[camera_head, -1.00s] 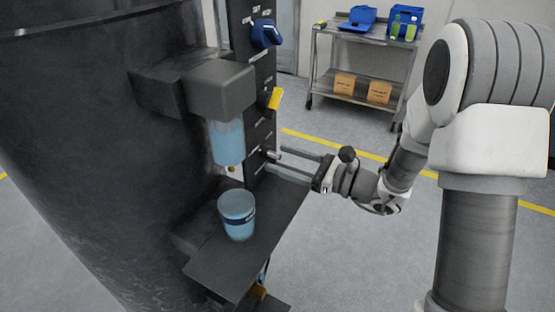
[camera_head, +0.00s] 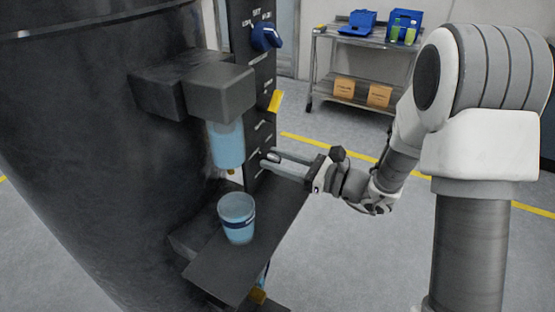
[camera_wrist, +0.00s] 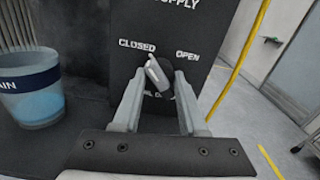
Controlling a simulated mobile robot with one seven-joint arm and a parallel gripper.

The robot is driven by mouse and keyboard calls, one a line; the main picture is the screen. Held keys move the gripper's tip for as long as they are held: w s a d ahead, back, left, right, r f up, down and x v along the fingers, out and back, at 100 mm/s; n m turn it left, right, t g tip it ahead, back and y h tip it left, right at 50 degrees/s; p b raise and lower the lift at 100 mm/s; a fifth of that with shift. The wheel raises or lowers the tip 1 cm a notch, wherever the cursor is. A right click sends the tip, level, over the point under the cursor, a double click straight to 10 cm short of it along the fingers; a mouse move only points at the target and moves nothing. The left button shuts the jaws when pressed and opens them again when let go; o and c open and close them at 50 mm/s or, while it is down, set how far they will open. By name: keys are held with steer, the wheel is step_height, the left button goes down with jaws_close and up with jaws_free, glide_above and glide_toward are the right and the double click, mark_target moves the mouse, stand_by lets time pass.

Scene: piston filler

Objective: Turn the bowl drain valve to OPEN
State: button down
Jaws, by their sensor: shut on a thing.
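The drain valve is a short grey lever (camera_wrist: 155,70) on the dark panel (camera_wrist: 200,40) in the wrist view. Its tip points up and slightly left, nearer the CLOSED label (camera_wrist: 137,45) than the OPEN label (camera_wrist: 188,54). A label below the lever is mostly hidden by the lever and fingers. My gripper (camera_wrist: 158,84) has one finger on each side of the lever and is shut on it. In the head view, my gripper (camera_head: 268,161) reaches in from the right to the lower panel; its fingers hide most of the lever there.
A blue-banded cup (camera_head: 237,218) stands on the dark shelf (camera_head: 220,272) just left of and below my gripper. A yellow lever (camera_head: 275,101) and blue knob (camera_head: 265,37) sit higher on the panel. A steel cart (camera_head: 365,60) stands behind.

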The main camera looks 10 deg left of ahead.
steer(key=shift+m+p, duration=0.4)
steer(key=shift+p, duration=0.2)
steer(key=m+p, duration=0.2)
steer(key=p, duration=0.1)
steer(key=shift+r+m+p, duration=0.2)
steer(key=shift+m+p, duration=0.2)
steer(key=m+p, duration=0.5)
steer(key=p, duration=0.2)
steer(key=shift+s, duration=0.1)
steer(key=m+p, duration=0.5)
steer(key=p, duration=0.1)
steer(key=shift+s+m, duration=0.1)
steer(key=shift+m, duration=0.3)
steer(key=shift+f+m+p, duration=0.1)
steer(key=shift+m+p, duration=1.3)
steer(key=shift+m, duration=0.2)
steer(key=shift+f+m, duration=0.1)
steer(key=shift+m, duration=0.2)
steer(key=shift+c, duration=2.2)
jaws_free()
